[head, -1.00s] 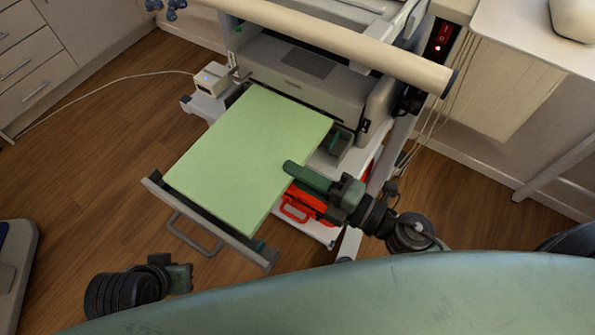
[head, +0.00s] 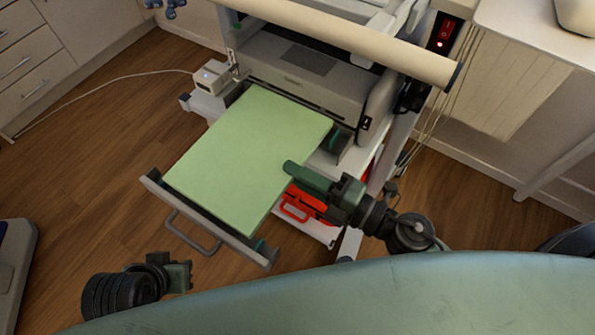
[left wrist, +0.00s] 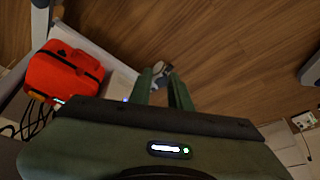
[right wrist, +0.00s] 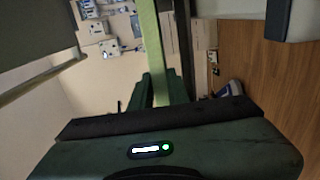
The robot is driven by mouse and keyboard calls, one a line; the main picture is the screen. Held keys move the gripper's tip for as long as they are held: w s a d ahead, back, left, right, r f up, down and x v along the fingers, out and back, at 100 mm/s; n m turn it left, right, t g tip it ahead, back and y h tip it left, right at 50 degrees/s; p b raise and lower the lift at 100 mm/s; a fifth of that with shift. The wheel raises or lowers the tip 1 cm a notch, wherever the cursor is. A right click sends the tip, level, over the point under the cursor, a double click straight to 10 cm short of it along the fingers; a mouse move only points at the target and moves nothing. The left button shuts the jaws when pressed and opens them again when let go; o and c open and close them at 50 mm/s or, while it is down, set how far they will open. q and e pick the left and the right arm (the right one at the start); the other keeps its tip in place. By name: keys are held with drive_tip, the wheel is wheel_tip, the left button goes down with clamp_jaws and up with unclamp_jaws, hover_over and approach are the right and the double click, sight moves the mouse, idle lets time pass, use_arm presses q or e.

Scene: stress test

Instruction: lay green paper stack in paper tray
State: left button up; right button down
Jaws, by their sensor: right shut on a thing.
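The green paper stack (head: 250,150) is a wide, flat pale green block over the paper tray (head: 200,222), the pulled-out drawer with a front handle. The stack covers most of the tray; I cannot tell whether it rests on the tray floor or is held just above. My right gripper (head: 292,168) is shut on the stack's right edge. In the right wrist view the stack (right wrist: 150,40) shows as a thin green strip running between the fingers. My left gripper (head: 188,278) is away from the stack, near the tray's front left. Its fingers (left wrist: 161,88) are apart and empty.
The printer (head: 300,85) stands behind the tray, with a long pale roll (head: 350,45) above it. A small white box (head: 211,77) with a cable sits at its left. A red case (head: 300,203) lies below on the cart. Wooden floor is open at left.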

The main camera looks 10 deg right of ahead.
use_arm(q)
drive_tip(key=shift+s, duration=0.15)
use_arm(e)
drive_tip(key=shift+r, duration=0.15)
use_arm(q)
drive_tip(key=shift+s+a+f+g, duration=0.1)
drive_tip(key=shift+s+a+g, duration=0.1)
drive_tip(key=shift+s+g, duration=0.3)
drive_tip(key=shift+s, duration=0.1)
drive_tip(key=shift+s+p, duration=0.25)
drive_tip(key=shift+p, duration=0.05)
idle(0.4)
drive_tip(key=shift+a+r, duration=0.1)
drive_tip(key=shift+r, duration=0.15)
idle(0.3)
drive_tip(key=shift+w+f, duration=0.1)
drive_tip(key=shift+w, duration=0.05)
idle(0.4)
drive_tip(key=shift+w+d+r+t+b, duration=0.1)
drive_tip(key=shift+w+d+t+b, duration=0.25)
drive_tip(key=shift+w, duration=0.4)
drive_tip(key=shift+w+d+r+t+b, duration=0.15)
drive_tip(key=shift+w+t, duration=0.3)
drive_tip(key=shift+w, duration=0.25)
drive_tip(key=shift+w+d+r+t+b, duration=0.1)
drive_tip(key=shift+w+d+t, duration=0.1)
drive_tip(key=shift+w+t, duration=0.4)
use_arm(e)
drive_tip(key=shift+f, duration=1.05)
